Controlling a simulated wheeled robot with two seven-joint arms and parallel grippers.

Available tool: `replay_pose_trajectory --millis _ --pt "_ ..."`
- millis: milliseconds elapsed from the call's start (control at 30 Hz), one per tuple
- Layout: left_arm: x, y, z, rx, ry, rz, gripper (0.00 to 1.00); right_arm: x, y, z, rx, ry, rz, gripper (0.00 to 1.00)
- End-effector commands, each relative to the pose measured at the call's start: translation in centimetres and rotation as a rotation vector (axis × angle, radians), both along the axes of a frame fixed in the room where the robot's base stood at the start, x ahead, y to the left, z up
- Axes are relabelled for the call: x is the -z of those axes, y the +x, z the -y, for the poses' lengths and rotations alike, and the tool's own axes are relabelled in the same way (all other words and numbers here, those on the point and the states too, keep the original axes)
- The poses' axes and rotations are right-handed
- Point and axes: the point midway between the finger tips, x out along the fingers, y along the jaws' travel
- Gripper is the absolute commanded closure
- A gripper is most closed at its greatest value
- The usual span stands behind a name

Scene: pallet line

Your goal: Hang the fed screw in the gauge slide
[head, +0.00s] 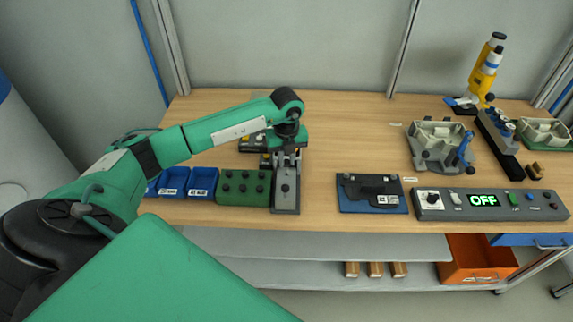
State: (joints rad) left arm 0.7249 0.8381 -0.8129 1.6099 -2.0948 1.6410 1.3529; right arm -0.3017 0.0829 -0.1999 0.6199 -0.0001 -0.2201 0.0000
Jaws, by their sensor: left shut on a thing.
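My left gripper (287,156) points down over the back part of a grey fixture (286,199), which looks like the gauge slide. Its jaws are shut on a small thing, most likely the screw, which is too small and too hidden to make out. I cannot tell whether the screw touches the slide. A black and yellow device (252,144), perhaps the screw feeder, stands just left of the gripper, partly covered by my left arm. My right gripper is not in view.
Left of the fixture are a green block with black knobs (232,199) and blue bins (203,182). Right of it lie a blue plate with a black part (356,206) and a control box reading OFF (453,213). A grey clamp fixture (432,135) stands behind. Wood between is clear.

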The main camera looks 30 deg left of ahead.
Motion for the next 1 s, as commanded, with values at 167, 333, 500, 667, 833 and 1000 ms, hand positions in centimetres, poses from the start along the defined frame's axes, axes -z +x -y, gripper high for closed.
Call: replay_pose_trajectory --millis 167,333,500,667,833,1000 --pt "2.3 -0.1 0.0 -0.001 -0.001 -0.005 1.00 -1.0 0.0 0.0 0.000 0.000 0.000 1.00" --pt "3.9 -0.1 0.0 0.001 0.000 -0.001 1.00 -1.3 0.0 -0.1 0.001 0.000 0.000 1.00" --pt "3.9 -0.1 0.0 0.001 0.001 -0.001 1.00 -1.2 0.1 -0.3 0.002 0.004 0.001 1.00" --pt "4.5 -0.1 0.0 0.000 0.000 -0.001 1.00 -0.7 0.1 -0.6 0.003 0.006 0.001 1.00" --pt "4.4 -0.1 0.0 0.000 0.001 -0.001 0.60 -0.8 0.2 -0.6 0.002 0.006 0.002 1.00" --pt "4.4 -0.1 0.0 0.000 0.001 -0.001 0.60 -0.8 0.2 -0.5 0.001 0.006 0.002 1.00"
